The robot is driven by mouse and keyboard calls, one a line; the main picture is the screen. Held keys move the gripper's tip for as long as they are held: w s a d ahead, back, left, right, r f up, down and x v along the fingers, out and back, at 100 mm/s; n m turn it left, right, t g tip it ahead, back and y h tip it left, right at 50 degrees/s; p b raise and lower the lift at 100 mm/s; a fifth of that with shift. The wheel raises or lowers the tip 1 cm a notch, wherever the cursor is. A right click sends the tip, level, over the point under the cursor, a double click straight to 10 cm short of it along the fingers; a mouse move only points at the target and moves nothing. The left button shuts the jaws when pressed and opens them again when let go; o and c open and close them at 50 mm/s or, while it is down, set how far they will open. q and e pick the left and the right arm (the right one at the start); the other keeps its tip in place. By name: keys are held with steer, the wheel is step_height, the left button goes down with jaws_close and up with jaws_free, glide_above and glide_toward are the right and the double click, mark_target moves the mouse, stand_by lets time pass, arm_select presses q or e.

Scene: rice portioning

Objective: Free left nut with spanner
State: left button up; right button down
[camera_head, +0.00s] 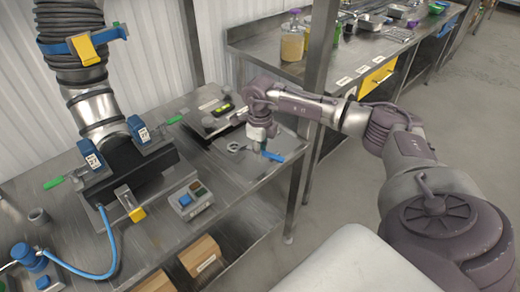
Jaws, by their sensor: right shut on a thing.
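My right gripper (258,143) is above the right end of the steel bench, pointing down. It is shut on the spanner, whose blue handle (272,156) sticks out to the right. A grey ring-shaped end (235,147) shows to the left. I cannot tell whether the spanner touches the bench. On the left stands a large ribbed hose and metal pipe (98,108) on a dark block, with two blue labelled fittings, a left one (90,155) and a right one (138,130), each beside a green handle. The left nut itself is too small to tell. My left gripper is not in view.
A grey control box (190,200) with buttons and a yellow-tabbed metal bracket (130,203) stand near the bench's front. A blue hose (92,272) curves at front left. A steel post (316,90) rises by the bench. Cardboard boxes (200,256) sit below.

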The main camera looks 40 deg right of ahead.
steer(key=shift+r+p, duration=1.35)
steer(key=shift+r, duration=0.7)
